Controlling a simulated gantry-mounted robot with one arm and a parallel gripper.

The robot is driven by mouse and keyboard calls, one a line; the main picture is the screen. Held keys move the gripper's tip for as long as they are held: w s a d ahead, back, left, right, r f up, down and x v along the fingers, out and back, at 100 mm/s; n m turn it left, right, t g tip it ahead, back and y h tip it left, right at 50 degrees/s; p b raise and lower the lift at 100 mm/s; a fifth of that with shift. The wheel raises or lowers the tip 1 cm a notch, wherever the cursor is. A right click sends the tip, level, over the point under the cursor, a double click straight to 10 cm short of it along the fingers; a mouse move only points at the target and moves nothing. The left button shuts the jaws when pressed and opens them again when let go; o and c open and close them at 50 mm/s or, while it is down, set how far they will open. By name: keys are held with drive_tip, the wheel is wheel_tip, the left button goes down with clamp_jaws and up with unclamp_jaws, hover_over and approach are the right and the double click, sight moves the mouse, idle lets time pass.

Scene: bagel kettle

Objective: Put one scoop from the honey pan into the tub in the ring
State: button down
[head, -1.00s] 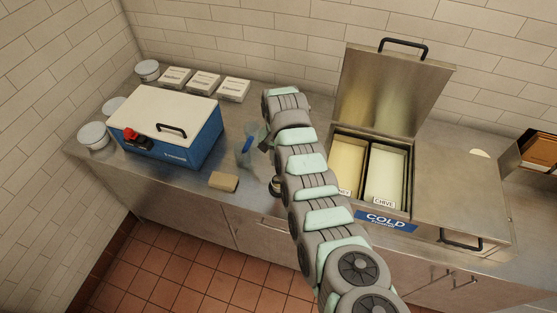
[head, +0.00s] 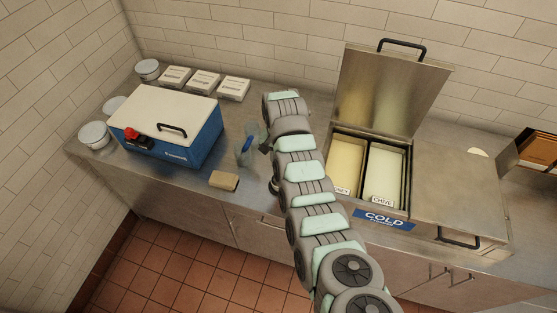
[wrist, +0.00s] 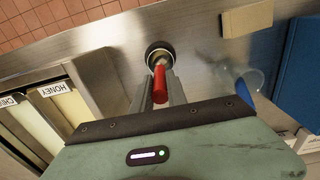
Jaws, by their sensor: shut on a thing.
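My gripper (wrist: 160,92) is shut on a red handle (wrist: 159,84), seen in the wrist view. The end of the handle beyond my fingers meets or overlaps a round dark-rimmed thing (wrist: 160,53) near the counter's front edge. It looks like the ring with the tub, with a pale inside; I cannot tell whether the tool's bowl is over it or in it. The honey pan (head: 346,162) holds pale yellow spread in the open cold well; its label (wrist: 57,90) shows in the wrist view.
The chive pan (head: 385,172) is beside the honey pan, under a raised lid (head: 388,92). Counter between sponge and cooler is bare.

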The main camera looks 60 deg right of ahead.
wheel_tip(320, 180, up, 2)
drive_tip(key=shift+w+r+p, duration=0.1)
drive_tip(key=shift+w+p, duration=0.05)
drive_tip(key=shift+p, duration=0.15)
drive_tip(key=shift+r+p, duration=0.6)
drive_tip(key=shift+r, duration=2.75)
